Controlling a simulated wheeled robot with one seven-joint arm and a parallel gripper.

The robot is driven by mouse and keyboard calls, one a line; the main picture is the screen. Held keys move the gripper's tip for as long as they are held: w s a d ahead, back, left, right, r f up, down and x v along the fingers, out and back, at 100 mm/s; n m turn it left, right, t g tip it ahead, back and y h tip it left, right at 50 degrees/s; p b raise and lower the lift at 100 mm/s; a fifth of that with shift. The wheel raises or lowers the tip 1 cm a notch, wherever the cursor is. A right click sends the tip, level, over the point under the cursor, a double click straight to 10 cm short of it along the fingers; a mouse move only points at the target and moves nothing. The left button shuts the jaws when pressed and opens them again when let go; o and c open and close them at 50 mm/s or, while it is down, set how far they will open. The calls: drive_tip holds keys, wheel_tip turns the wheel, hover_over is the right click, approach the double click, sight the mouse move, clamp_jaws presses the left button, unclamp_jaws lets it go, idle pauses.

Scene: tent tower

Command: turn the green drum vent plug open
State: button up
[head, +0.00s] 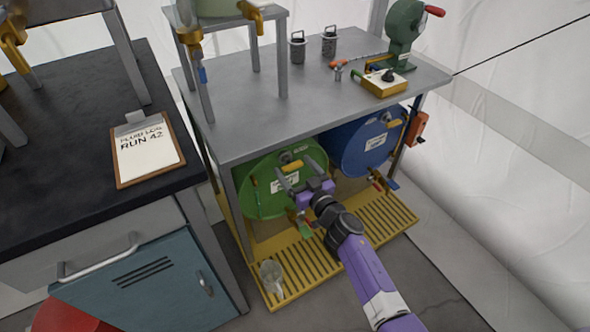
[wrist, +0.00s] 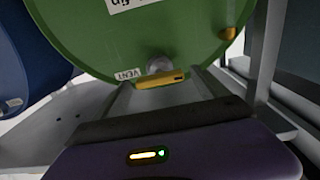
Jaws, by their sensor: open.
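The green drum (head: 257,197) lies on its side under the grey bench, its round end facing out. Its vent plug has a yellow handle (head: 292,166) near the top of that end. In the wrist view the yellow handle (wrist: 160,80) lies nearly level on a grey round fitting, beside a VENT label (wrist: 127,74). My gripper (head: 294,170) is open in front of the drum. In the wrist view my gripper (wrist: 164,80) has one finger on each side of the handle, with gaps showing. I cannot tell how deep the fingertips reach.
A blue drum (head: 357,150) lies to the right of the green one. A yellow slatted grate (head: 345,250) runs below, with a clear jug (head: 271,276) on it. The bench top (head: 240,125) overhangs the drums, and a bench leg (head: 232,190) stands close on the left.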

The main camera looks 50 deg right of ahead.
drive_tip(key=shift+c, duration=0.4)
drive_tip(key=c, duration=1.3)
